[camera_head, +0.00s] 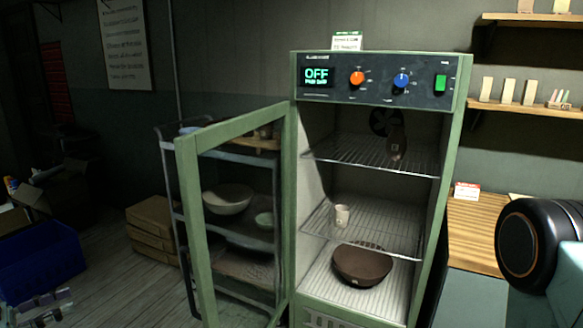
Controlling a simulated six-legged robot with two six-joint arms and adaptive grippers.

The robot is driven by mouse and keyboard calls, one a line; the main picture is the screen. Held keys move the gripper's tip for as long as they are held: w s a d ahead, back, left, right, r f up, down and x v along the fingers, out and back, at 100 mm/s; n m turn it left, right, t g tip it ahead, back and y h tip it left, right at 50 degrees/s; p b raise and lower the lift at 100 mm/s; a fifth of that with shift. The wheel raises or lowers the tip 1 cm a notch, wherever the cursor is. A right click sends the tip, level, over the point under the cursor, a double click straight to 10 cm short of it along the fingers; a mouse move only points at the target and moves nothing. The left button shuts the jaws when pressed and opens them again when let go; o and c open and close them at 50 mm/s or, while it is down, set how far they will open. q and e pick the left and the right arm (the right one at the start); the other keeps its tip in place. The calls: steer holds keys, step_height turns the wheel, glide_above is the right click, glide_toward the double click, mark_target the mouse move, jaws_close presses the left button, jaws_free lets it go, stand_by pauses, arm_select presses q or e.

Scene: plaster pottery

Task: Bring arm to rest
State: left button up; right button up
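My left gripper (42,307) shows small and dim at the lower left corner, in front of the blue bin. Its fingers are too dark to tell their opening, and I see nothing clearly held in it. A black rounded joint of my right arm (528,245) fills the lower right edge; the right gripper is out of view. The green drying cabinet (450,150) stands in the middle with its glass door (190,220) swung open to the left. Its display (317,75) reads OFF.
A cart (170,165) with bowls shows behind and through the open door. A blue bin (45,262) and cardboard boxes (152,220) are at left. A wooden counter (475,235) and wall shelves (525,115) are at right. Bare floor (130,285) lies left of the door.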

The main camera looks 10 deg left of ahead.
arm_select(q)
steer(key=w+d+f+n+y+b, duration=0.1)
steer(key=w+d+f+n+y, duration=0.1)
steer(key=d+f+n+y, duration=0.5)
steer(key=w+d+f+n+y+b, duration=0.1)
steer(key=d+f+n+y, duration=0.25)
steer(key=f, duration=0.75)
steer(key=s+d+f+n+g+b, duration=0.1)
steer(key=s+d+f+g+b, duration=0.1)
steer(key=s+d+f+g, duration=0.6)
steer(key=s+d+g+b, duration=0.1)
steer(key=s+d, duration=0.3)
steer(key=s, duration=0.4)
steer(key=s+d+f+m+g+b, duration=0.1)
steer(key=s+d+g+b, duration=0.1)
steer(key=s+d, duration=0.3)
steer(key=s+d+f+m+g+b, duration=0.1)
steer(key=s+d+g+b, duration=0.1)
steer(key=s, duration=0.8)
steer(key=d+y+b, duration=0.1)
steer(key=d, duration=0.1)
steer(key=shift+s+d, duration=0.3)
steer(key=shift+s, duration=0.05)
arm_select(e)
step_height(320, 180, down, 10)
steer(key=shift+w+d, duration=0.25)
arm_select(q)
steer(key=shift+s+d+r, duration=0.1)
arm_select(e)
steer(key=shift+s+d, duration=0.1)
